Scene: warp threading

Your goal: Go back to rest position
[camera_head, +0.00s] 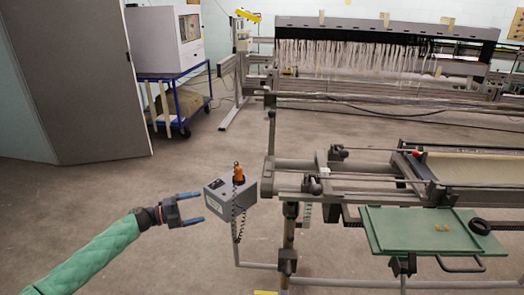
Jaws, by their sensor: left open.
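My left gripper (190,209) is at the lower left, at the end of my green-sleeved arm. Its two blue-tipped fingers are apart, with nothing between them. It is in the air, a little left of a grey box (222,200) with an orange part (238,174) on top and a dark coiled cord. In the picture there is a small gap between fingers and box. My right gripper is not in view.
A grey loom frame (290,180) fills the right, with a green tray (400,235) holding a black ring (479,226) and small yellowish pieces. Another loom (350,50) stands behind. A blue cart (182,98) and grey panel (65,80) are at left. The floor between is clear.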

